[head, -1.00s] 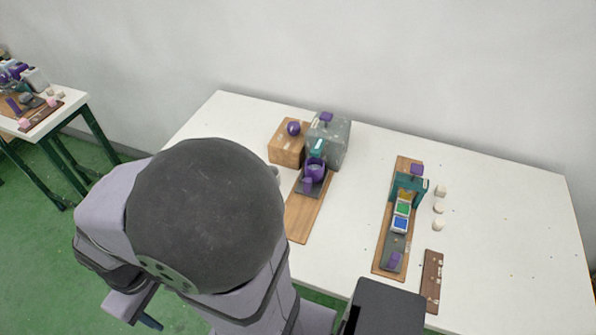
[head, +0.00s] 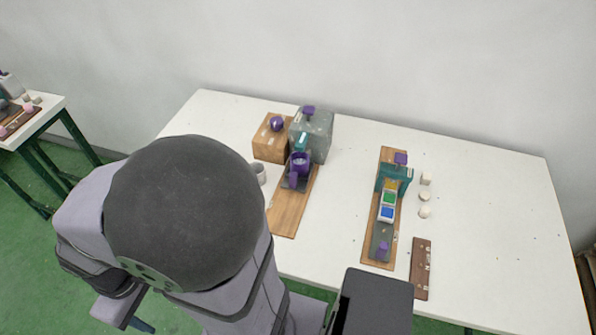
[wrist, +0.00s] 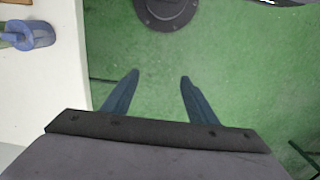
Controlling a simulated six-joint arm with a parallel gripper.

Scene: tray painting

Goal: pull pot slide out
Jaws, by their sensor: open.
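On the right wooden board, a grey slide (head: 381,238) carries yellow, green (head: 389,198) and blue (head: 386,213) squares in a row, with a purple knob (head: 383,248) at its near end. Its far end sits under a teal arch (head: 395,172). On the left board, a purple pot (head: 300,163) stands on a dark plate (head: 288,185) before a grey block. I cannot tell which one is the pot slide. My gripper (wrist: 159,77) is open and empty above the green floor, beside the table edge. In the head view my arm hides most of it.
A wooden box (head: 268,147) with a purple knob and a grey block (head: 320,137) stand behind the left board. Small pale pieces (head: 425,196) and a brown strip (head: 422,268) lie right of the right board. A blue-purple cylinder (wrist: 32,35) shows at the table edge.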

